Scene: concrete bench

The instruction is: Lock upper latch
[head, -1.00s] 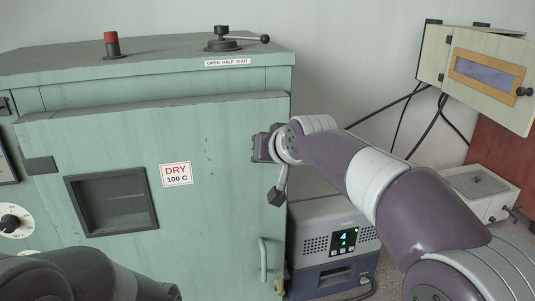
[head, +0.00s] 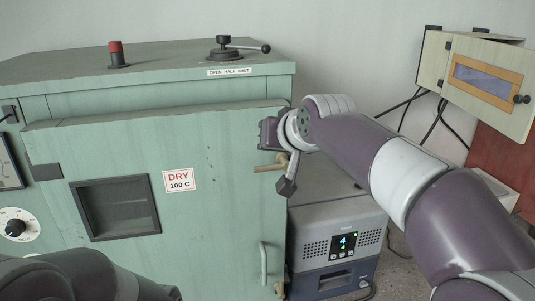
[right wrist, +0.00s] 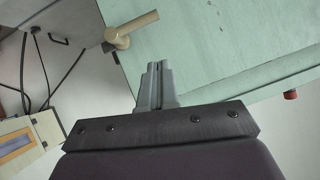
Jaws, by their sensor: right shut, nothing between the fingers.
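The green oven cabinet's door (head: 225,210) stands against the cabinet front; I cannot tell how tightly. The upper latch (head: 268,168) is a tan bar at the door's right edge, lying about level and reaching left over the door front. In the right wrist view the latch (right wrist: 118,38) shows as a round tan post with a bar, up and left of my fingertips. My right gripper (head: 268,134) is just above the latch in the head view. In the right wrist view its grey fingers (right wrist: 155,75) are together, empty and apart from the latch. My left gripper is out of view.
A lower latch (head: 279,287) and a door handle (head: 263,263) are below. A grey device with a display (head: 340,243) stands right of the cabinet. A lever (head: 248,48) and a red button (head: 117,54) are on the cabinet top. A wall box (head: 482,78) hangs at right.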

